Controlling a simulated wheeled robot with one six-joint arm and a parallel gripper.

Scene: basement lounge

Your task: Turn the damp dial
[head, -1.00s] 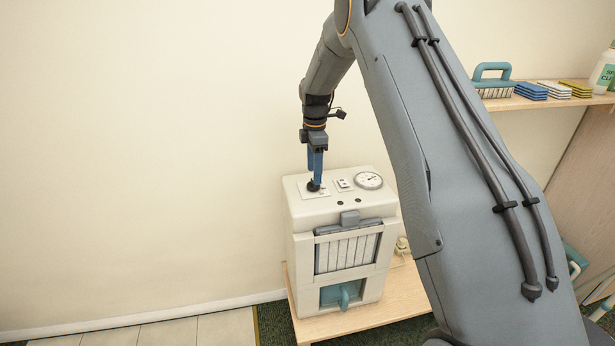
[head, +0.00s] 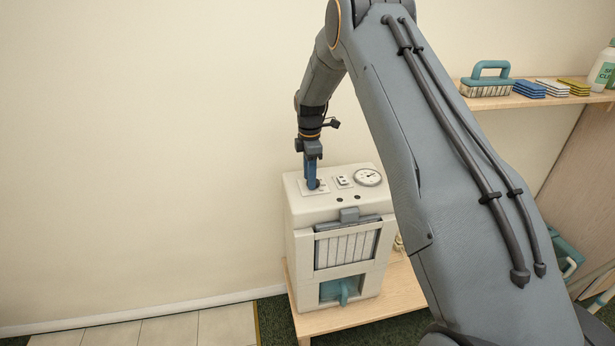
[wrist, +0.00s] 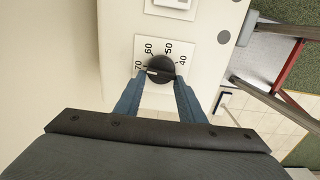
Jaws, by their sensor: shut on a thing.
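The damp dial is a round black knob (wrist: 160,69) on a white plate marked 40, 50, 60 and 70, seen in the wrist view. A light line on the knob lies toward the 70 side. My gripper (wrist: 160,84) has its two blue fingers on either side of the knob, shut on it. In the head view my gripper (head: 312,186) points down onto the left part of the top of the cream dehumidifier (head: 300,230). There the fingers largely hide the knob.
A switch plate (head: 343,181) and a round gauge (head: 368,177) sit right of the dial on the same top. The machine stands on a low wooden bench (head: 350,317). A shelf (head: 540,99) at the right holds a brush (head: 487,82), sponges and a bottle.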

